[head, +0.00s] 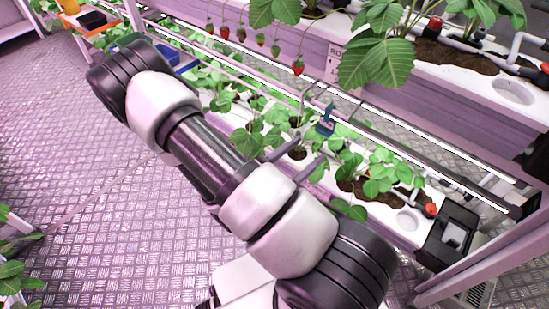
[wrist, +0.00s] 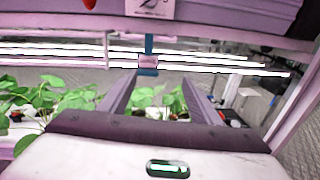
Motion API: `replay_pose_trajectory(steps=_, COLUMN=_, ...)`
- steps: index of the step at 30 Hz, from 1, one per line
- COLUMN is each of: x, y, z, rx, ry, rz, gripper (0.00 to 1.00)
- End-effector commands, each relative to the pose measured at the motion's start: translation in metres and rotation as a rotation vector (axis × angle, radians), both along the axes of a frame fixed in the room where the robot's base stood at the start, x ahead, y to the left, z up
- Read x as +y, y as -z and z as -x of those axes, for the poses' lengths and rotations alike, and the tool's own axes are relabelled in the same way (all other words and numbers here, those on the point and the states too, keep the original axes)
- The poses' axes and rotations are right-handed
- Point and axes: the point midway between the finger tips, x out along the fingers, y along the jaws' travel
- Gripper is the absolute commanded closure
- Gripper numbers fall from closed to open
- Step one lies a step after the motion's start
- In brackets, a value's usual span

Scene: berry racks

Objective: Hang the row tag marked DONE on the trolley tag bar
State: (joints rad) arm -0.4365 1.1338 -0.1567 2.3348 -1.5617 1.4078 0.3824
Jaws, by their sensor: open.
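A blue tag (head: 326,120) hangs below the upper rack, near a curved grey hook. It also shows in the wrist view (wrist: 148,65), upright, with a pale label too small to read. My gripper (head: 303,150) is open and empty, just short of the tag in the head view. In the wrist view my gripper's fingers (wrist: 148,82) stand apart, with the tag seen between and beyond their tips; they do not visibly touch it. I cannot make out the trolley tag bar or the word DONE.
Strawberry plants in a lower white trough (head: 405,222) lie under my gripper. The upper trough (head: 430,95) with leaves and hanging berries is close above. A black box (head: 447,235) stands at the right end. An orange tray (head: 88,22) and blue bins (head: 167,54) are at upper left.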

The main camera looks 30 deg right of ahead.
Motion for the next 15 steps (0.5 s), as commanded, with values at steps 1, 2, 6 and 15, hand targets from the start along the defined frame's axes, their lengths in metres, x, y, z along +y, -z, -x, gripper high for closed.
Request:
replay_pose_trajectory(steps=1, x=0.001, y=0.015, z=-0.002, rx=0.028, ry=-0.035, rz=0.017, gripper=0.42)
replay_pose_trajectory(steps=2, x=0.001, y=0.019, z=-0.003, rx=0.037, ry=-0.052, rz=0.023, gripper=0.42)
replay_pose_trajectory(steps=6, x=0.001, y=0.027, z=-0.006, rx=0.059, ry=-0.086, rz=0.034, gripper=0.42)
replay_pose_trajectory(steps=15, x=-0.024, y=0.026, z=-0.015, rx=0.057, ry=-0.081, rz=0.033, gripper=0.42)
